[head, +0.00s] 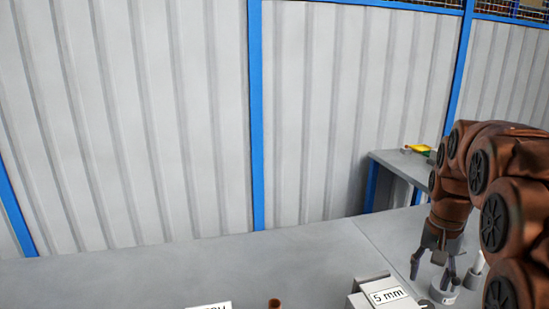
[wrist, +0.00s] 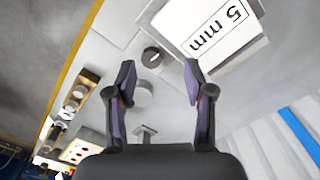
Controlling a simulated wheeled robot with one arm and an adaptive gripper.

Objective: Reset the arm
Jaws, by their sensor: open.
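My arm reaches in from the right edge in the head view and bends down over the grey table. My gripper (head: 432,277) points down at the right, with its fingers apart. In the wrist view my gripper (wrist: 158,82) is also spread, with nothing held between the fingers. A pale grey round piece (wrist: 143,95) shows beyond the gap, near the left finger. A round piece with a dark top (wrist: 152,57) lies past the fingertips. A short grey cylinder (head: 443,293) stands close to the fingers in the head view; whether they touch it I cannot tell.
A box labelled "5 mm" (head: 388,296) stands left of my gripper; its label also shows in the wrist view (wrist: 218,29). A small brown cylinder (head: 274,303) is at the bottom edge. The grey table (head: 150,275) is clear at left. A ribbed wall (head: 180,120) stands behind.

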